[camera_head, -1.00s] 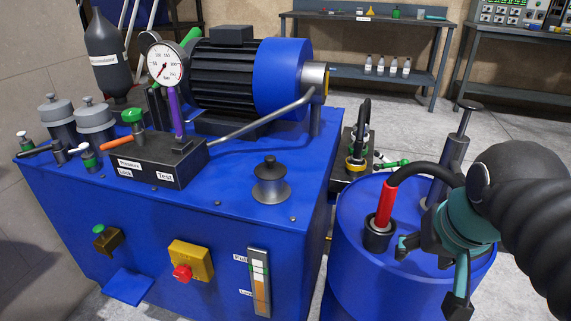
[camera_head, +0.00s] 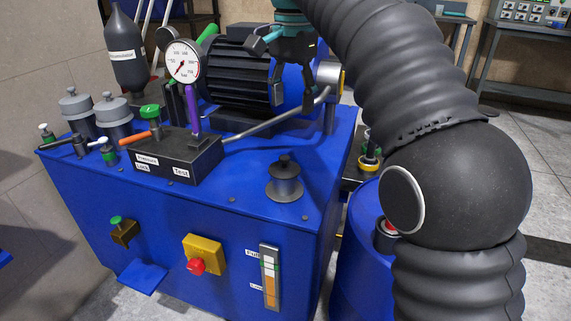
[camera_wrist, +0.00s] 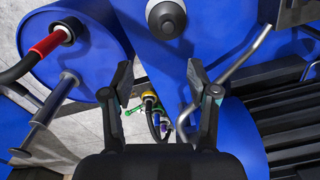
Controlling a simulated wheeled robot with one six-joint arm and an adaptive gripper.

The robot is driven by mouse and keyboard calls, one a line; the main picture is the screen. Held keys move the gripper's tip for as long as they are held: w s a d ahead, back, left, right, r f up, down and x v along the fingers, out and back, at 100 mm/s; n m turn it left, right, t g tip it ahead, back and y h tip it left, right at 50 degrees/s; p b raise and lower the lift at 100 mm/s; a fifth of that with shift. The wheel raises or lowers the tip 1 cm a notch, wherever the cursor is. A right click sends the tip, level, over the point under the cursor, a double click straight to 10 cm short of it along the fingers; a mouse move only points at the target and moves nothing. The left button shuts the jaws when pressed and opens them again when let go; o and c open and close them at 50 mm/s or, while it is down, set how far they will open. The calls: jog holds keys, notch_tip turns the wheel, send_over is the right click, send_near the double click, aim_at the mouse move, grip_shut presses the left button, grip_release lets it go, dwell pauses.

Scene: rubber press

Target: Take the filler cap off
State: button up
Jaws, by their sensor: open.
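The filler cap (camera_head: 285,172) is a dark grey knobbed cap on a wide round flange. It stands upright on the blue tank top (camera_head: 245,180), near its front right corner. My gripper (camera_head: 282,78) is open and empty, above the tank in front of the motor. It is higher than the cap and apart from it. In the wrist view its open fingers (camera_wrist: 160,70) frame the gap beside the tank, with the cap beyond them.
The electric motor (camera_head: 233,75) stands behind the cap. A pressure gauge (camera_head: 184,60) stands at left. A blue barrel (camera_wrist: 75,50) with a red-ended hose is beside the tank.

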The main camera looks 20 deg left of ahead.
aim_at(284, 157)
jog(key=f+b, duration=0.1)
jog(key=f, duration=0.3)
jog(key=a+f+b, duration=0.1)
jog(key=f, duration=0.4)
jog(key=f+b, duration=0.1)
jog(key=f, duration=0.3)
jog(key=shift+w+a+f, duration=0.1)
jog(key=shift+a+f, duration=0.2)
jog(key=shift+f, duration=0.1)
grip_shut()
